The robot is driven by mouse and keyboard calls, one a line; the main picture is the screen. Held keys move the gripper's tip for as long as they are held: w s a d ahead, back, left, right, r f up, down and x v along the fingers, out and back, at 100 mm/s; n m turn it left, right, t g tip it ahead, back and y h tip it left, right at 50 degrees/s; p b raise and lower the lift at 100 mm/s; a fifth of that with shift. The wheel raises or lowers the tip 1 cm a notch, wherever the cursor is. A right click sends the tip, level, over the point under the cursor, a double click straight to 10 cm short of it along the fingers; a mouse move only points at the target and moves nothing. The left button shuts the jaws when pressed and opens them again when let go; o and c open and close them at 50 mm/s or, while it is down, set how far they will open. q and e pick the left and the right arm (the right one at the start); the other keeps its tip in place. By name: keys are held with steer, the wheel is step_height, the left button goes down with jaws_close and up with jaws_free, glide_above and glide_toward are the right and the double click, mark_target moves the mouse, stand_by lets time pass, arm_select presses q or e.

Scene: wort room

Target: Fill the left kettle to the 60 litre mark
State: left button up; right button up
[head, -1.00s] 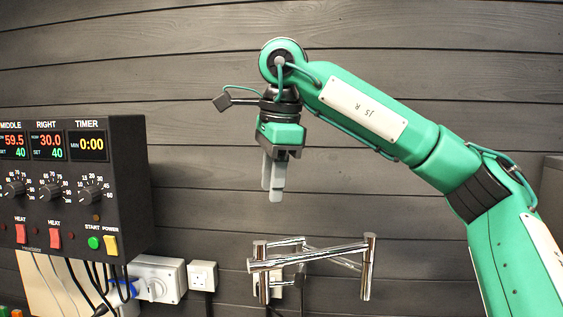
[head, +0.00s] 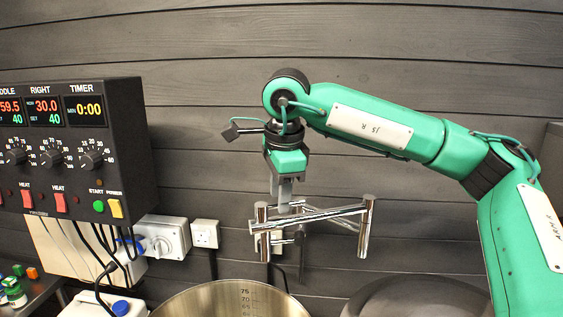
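A steel kettle (head: 190,299) shows its rim and inner wall at the bottom of the head view. Its scale (head: 245,293) reads 75 at the top, with lower marks beneath; its bottom and any water are out of view. I cannot tell which kettle it is. A chrome folding tap (head: 330,214) on the wall reaches out above and behind the kettle. My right gripper (head: 281,190) points down at the tap's left part, its fingertips overlapping the tap in the picture. Contact and finger gap are unclear. My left gripper is out of view.
A black control box (head: 130,150) with displays, dials and switches hangs at left. Sockets (head: 205,233) and cables are below it. A dark rounded lid-like shape (head: 415,298) is at lower right.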

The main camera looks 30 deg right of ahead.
mark_target(276, 205)
steer(key=shift+w+f, duration=0.25)
steer(key=shift+f, duration=0.65)
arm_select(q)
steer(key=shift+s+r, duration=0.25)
arm_select(e)
steer(key=shift+c, duration=0.2)
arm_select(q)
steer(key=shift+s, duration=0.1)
arm_select(e)
jaws_close()
